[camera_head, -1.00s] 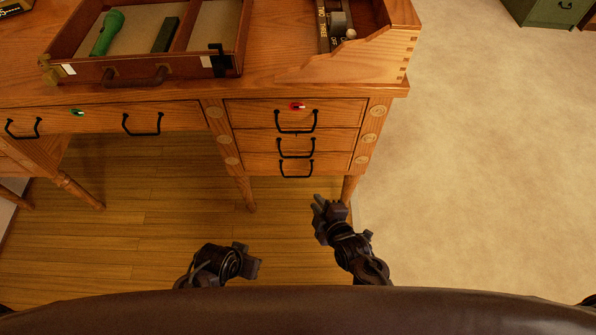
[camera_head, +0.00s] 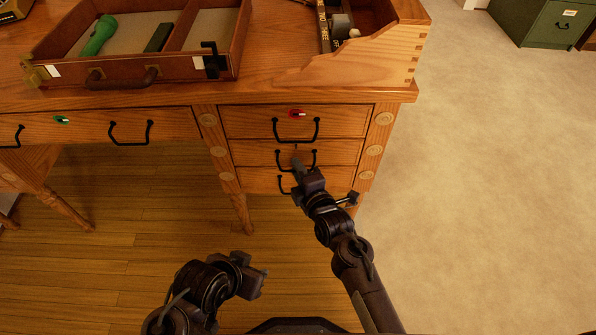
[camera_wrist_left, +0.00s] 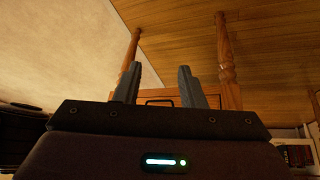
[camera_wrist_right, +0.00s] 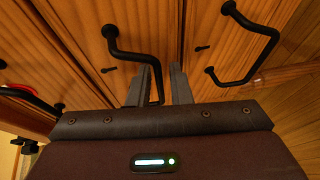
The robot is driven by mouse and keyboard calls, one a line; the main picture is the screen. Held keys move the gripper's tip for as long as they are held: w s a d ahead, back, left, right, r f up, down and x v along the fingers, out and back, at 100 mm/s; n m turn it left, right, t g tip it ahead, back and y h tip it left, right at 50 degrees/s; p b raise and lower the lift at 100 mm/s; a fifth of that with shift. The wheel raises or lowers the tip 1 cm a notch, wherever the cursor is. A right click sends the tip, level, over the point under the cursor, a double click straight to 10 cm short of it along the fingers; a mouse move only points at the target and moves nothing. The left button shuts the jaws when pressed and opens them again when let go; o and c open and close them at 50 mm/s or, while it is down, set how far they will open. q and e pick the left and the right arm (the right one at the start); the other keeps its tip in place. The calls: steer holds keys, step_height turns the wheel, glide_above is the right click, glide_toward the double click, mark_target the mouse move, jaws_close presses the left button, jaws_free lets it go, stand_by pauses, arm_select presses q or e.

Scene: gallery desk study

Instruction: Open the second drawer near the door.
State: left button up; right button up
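The right pedestal of the wooden desk has three stacked drawers with black handles. All three look shut. The second drawer (camera_head: 338,150) is the middle one, and its handle (camera_head: 312,154) is partly hidden by my right gripper (camera_head: 298,165). In the right wrist view the fingers of my right gripper (camera_wrist_right: 160,85) are apart, at the second drawer's handle (camera_wrist_right: 130,55), with part of its bar between them. I cannot tell whether they touch it. My left gripper (camera_head: 258,275) is low in front of the desk, open and empty in the left wrist view (camera_wrist_left: 158,85).
The top drawer (camera_head: 345,122) has a red-tagged lock. An open case (camera_head: 190,68) and a wooden organizer (camera_head: 375,62) stand on the desktop. A green cabinet (camera_head: 540,25) is at the back right. The carpet there is clear.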

steer(key=shift+w, duration=0.1)
jaws_close()
